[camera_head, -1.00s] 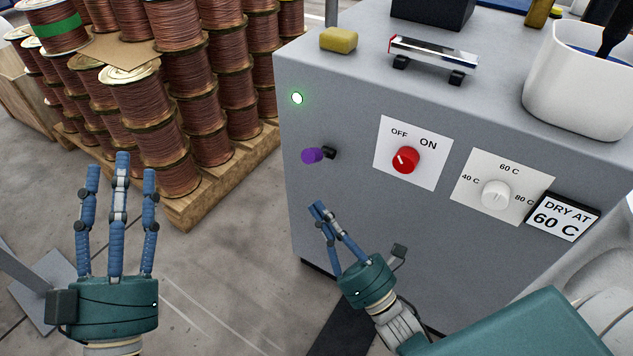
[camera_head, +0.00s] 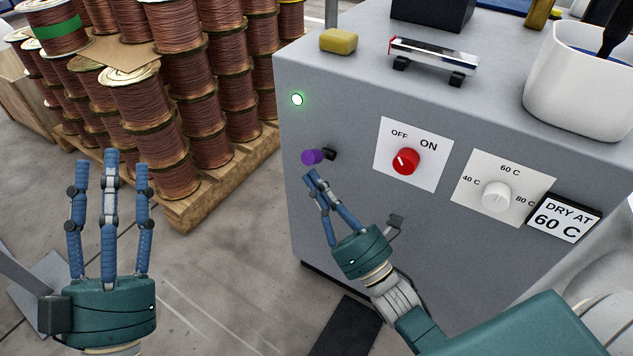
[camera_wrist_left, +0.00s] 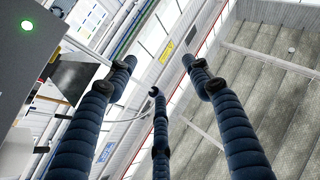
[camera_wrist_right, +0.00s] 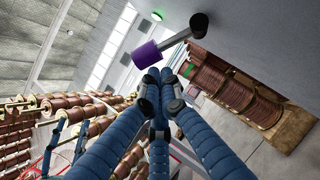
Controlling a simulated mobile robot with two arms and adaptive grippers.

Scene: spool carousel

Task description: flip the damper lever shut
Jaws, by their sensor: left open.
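The damper lever (camera_head: 312,157) has a purple tip and a dark pivot on the grey cabinet's front, left of the OFF/ON switch. It sticks out to the left in the head view. In the right wrist view, the lever's purple grip (camera_wrist_right: 146,54) hangs on a grey rod from a dark pivot. My right gripper (camera_head: 316,177) is just below the lever, with its fingertips drawn together and nothing between them. In the right wrist view a small gap seems to separate the fingertips from the purple grip. My left gripper (camera_head: 111,160) is open and empty, well left of the cabinet.
The grey cabinet (camera_head: 350,210) carries a red OFF/ON knob (camera_head: 405,161), a white temperature knob (camera_head: 496,195) and a lit green lamp (camera_head: 297,99). A yellow block (camera_head: 338,41) and a white bin (camera_head: 575,85) stand on top. Copper spools (camera_head: 165,135) are stacked on a pallet at left.

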